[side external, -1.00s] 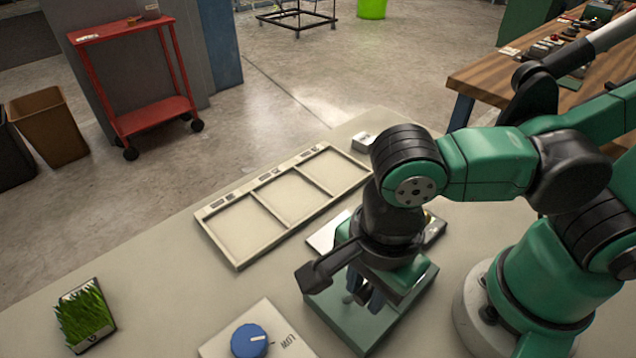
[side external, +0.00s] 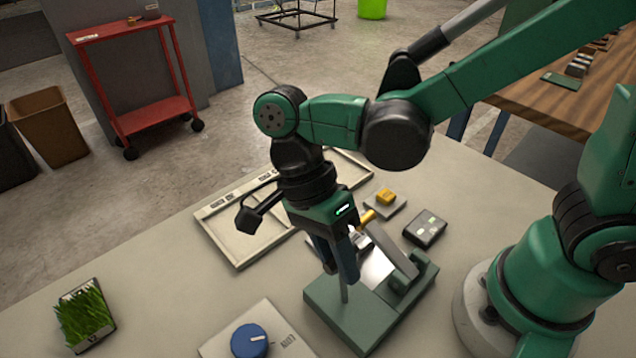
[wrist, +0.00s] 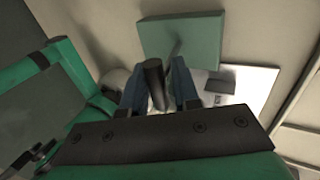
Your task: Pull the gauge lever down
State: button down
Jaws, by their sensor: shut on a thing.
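The gauge has a green base (side external: 345,318) on the table, with a thin grey post and a sloping grey arm (side external: 400,262) standing on it. My gripper (side external: 350,272) is above the base, its blue fingers pointing down. In the wrist view, my gripper (wrist: 158,88) has its blue fingers close around a dark cylindrical grip (wrist: 154,76), taken as the end of the gauge lever. The green base also shows there (wrist: 205,38), beyond the fingertips. In the side view the fingers hide the grip, and the join between lever and gauge is hard to see.
A three-part tray (side external: 243,262) lies behind my gripper. A blue dial (side external: 249,341) stands at the front, and a grass sample (side external: 86,318) at the left. Bare table lies between them.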

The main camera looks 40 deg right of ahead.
jog(key=shift+s, duration=0.1)
jog(key=c, duration=0.7)
grip_release()
jog(key=shift+v, duration=2.85)
jog(key=w+d+n+t, duration=0.1)
jog(key=d+n+t, duration=0.3)
jog(key=d+n, duration=0.1)
jog(key=w+d+n+t, duration=0.2)
jog(key=d+n+t, duration=0.2)
jog(key=n, duration=0.3)
jog(key=w+d+n+t, duration=0.2)
jog(key=d+n+t, duration=0.2)
jog(key=d+n, duration=0.1)
jog(key=shift+w+d+r+n+t, duration=0.15)
jog(key=shift+d+r+n+t, duration=0.05)
jog(key=shift+d+n+t, duration=0.25)
